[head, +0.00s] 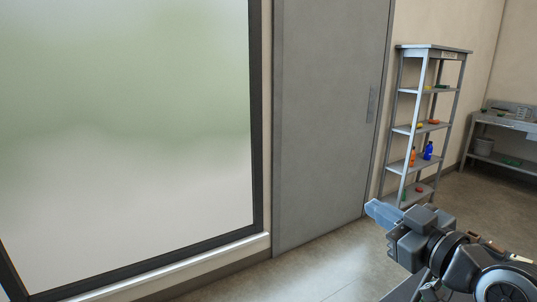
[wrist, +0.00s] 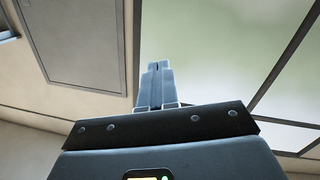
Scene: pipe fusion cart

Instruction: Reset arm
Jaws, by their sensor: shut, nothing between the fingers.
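My gripper (head: 382,212) is at the lower right of the head view, held out to the left above the floor. Its blue-grey fingers are together and empty. In the wrist view the fingers (wrist: 156,82) stand side by side with only a thin dark line between them. My arm reaches in from the bottom right corner of the head view. Nothing touches the fingers in either view.
A frosted window (head: 125,130) with a dark frame fills the left. A grey door (head: 328,120) stands mid-picture. A grey shelf rack (head: 428,90) with bottles and small items stands behind my gripper. A workbench (head: 505,122) is at far right. The floor (head: 300,275) nearby is clear.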

